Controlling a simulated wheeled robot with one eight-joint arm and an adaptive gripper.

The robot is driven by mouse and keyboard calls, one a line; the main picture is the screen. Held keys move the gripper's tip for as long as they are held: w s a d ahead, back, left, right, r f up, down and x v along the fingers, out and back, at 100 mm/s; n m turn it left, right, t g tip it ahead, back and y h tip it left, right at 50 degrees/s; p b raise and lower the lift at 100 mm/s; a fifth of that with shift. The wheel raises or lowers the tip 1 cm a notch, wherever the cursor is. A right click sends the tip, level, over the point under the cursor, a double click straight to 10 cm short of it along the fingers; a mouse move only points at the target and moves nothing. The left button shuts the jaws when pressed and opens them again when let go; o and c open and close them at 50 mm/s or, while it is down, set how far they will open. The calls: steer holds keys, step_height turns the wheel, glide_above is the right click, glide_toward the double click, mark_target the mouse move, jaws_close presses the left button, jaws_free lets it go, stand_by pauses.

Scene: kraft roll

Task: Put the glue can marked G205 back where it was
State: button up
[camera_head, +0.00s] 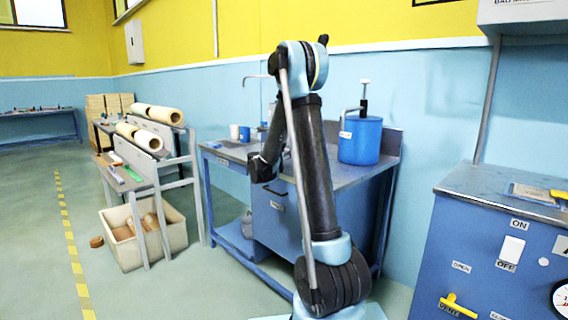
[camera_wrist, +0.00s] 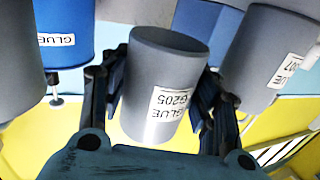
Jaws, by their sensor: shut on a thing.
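The grey glue can marked G205 (camera_wrist: 162,85) is between the fingers of my gripper (camera_wrist: 158,100), which is shut on it. Its label appears upside down in the wrist view, and the can leans slightly in that picture. In the head view my gripper (camera_head: 262,168) is by the front left part of the blue workbench (camera_head: 222,154); the held can cannot be made out there. I cannot tell whether the can touches any surface beneath it.
In the wrist view, a grey can with a label ending in 07 (camera_wrist: 268,60) is close on the right, another grey body (camera_wrist: 18,60) on the left. A blue machine (camera_head: 480,235) stands right.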

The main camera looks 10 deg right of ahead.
steer(key=shift+s+f, duration=0.1)
steer(key=shift+f, duration=2.2)
steer(key=o, duration=1.5)
steer(key=shift+f, duration=0.1)
steer(key=shift+c, duration=0.2)
